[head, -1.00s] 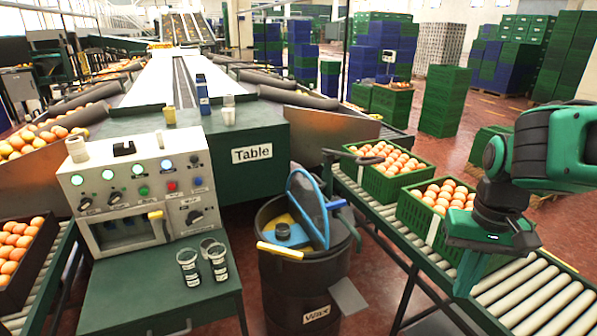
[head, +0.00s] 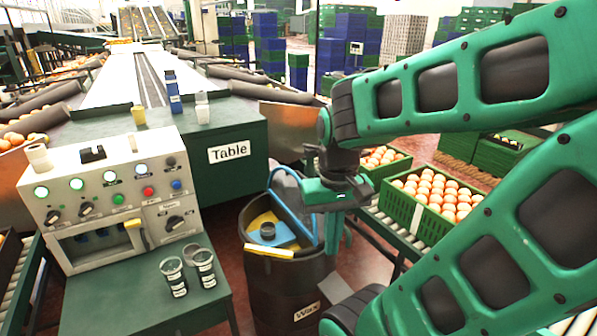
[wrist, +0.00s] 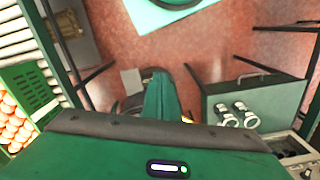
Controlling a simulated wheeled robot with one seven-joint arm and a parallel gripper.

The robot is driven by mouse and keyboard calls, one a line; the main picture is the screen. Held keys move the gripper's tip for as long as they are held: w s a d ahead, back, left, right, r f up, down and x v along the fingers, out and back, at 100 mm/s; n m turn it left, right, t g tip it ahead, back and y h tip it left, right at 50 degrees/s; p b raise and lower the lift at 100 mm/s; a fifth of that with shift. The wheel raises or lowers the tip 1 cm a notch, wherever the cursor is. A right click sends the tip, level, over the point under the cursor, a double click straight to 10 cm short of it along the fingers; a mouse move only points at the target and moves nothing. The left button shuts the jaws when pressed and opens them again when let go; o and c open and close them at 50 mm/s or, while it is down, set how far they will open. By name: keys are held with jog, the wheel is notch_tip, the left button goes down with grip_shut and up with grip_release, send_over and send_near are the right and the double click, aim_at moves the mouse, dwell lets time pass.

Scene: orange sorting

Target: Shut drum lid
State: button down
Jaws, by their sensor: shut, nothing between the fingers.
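The dark drum (head: 285,285), labelled "Wax", stands on the floor beside the green table. Its blue lid (head: 284,182) stands raised at the back of the opening, partly hidden behind my gripper. Inside the drum I see yellow and blue items and a dark round cup (head: 267,231). A yellow bar (head: 268,250) lies on the front rim. My gripper (head: 333,240) is shut and empty, pointing down at the right side of the drum. In the wrist view the shut fingers (wrist: 160,98) cover part of the drum. I cannot tell whether they touch the lid.
Green crates of oranges (head: 432,205) sit on the roller conveyor at the right. The table (head: 228,150) is behind the drum.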

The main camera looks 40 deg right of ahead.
jog(key=w+d+r+m+h, duration=0.1)
jog(key=w+d+r+m, duration=0.3)
jog(key=w+d, duration=0.7)
jog(key=w+d+r+m, duration=0.2)
jog(key=w+d+m, duration=0.4)
jog(key=w, duration=0.9)
jog(key=w+d+f+m, duration=0.4)
jog(key=w+d+f, duration=0.2)
jog(key=w+d, duration=0.45)
notch_tip(320, 180, down, 9)
jog(key=d, duration=0.1)
jog(key=shift+s+r, duration=0.2)
jog(key=shift+s, duration=0.05)
jog(key=shift+d, duration=0.1)
